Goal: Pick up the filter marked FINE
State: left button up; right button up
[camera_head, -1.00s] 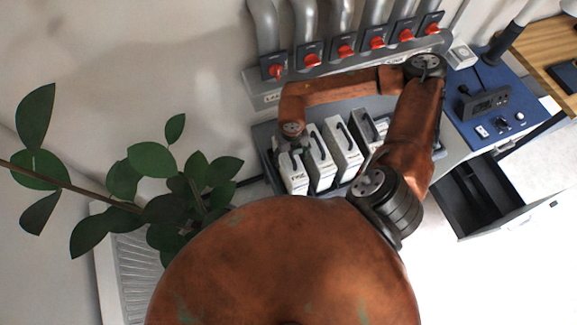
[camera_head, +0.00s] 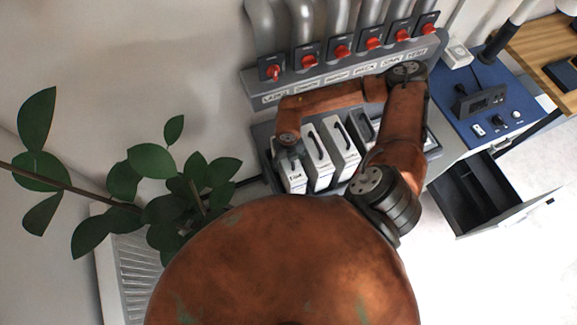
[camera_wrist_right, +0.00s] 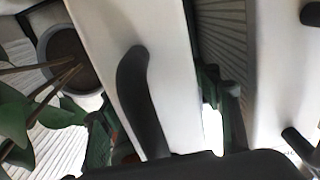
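The leftmost white filter (camera_head: 294,179) stands in the grey rack and carries a small label that looks like FINE. Its black handle (camera_wrist_right: 142,105) and white body (camera_wrist_right: 125,45) fill the middle of the right wrist view. My right gripper (camera_head: 289,152) is over this filter's top. In the right wrist view its dark green fingers (camera_wrist_right: 155,125) stand apart, one on each side of the filter, with a bright gap by the right finger. Contact on the left side is unclear. My left gripper is out of view.
More white filters with black handles (camera_head: 318,145) stand close to the right in the rack (camera_head: 262,140). A panel of red valves and pipes (camera_head: 340,52) is behind. A plant (camera_head: 150,160) is at the left; an open drawer (camera_head: 470,195) is at the right.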

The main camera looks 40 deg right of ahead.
jog(key=c, duration=1.5)
